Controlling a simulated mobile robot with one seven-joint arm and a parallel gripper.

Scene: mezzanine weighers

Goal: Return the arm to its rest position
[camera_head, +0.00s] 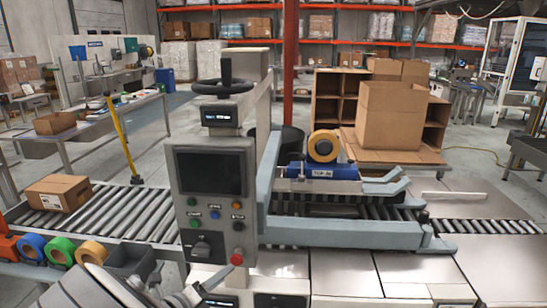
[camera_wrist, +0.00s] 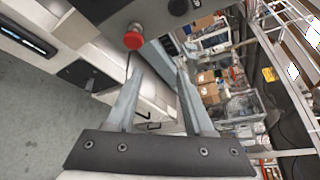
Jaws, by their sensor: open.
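My gripper (camera_wrist: 160,76) shows in the wrist view with two grey fingers spread apart. Nothing is between them. A red mushroom button (camera_wrist: 133,39) on the control panel lies beyond the fingertips, up and to the left, apart from them. In the head view the same red button (camera_head: 237,259) sits at the bottom of the grey control panel (camera_head: 212,188). Pale parts at the bottom left of the head view look like my arm; the fingertips cannot be made out clearly there.
A roller conveyor (camera_head: 130,215) carries a cardboard box (camera_head: 60,192) at left. Tape rolls, including a blue one (camera_head: 31,246), line its near edge. The taping machine's side rail (camera_head: 340,234) stands right of the panel. Flat metal plates (camera_head: 345,272) at front right are bare.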

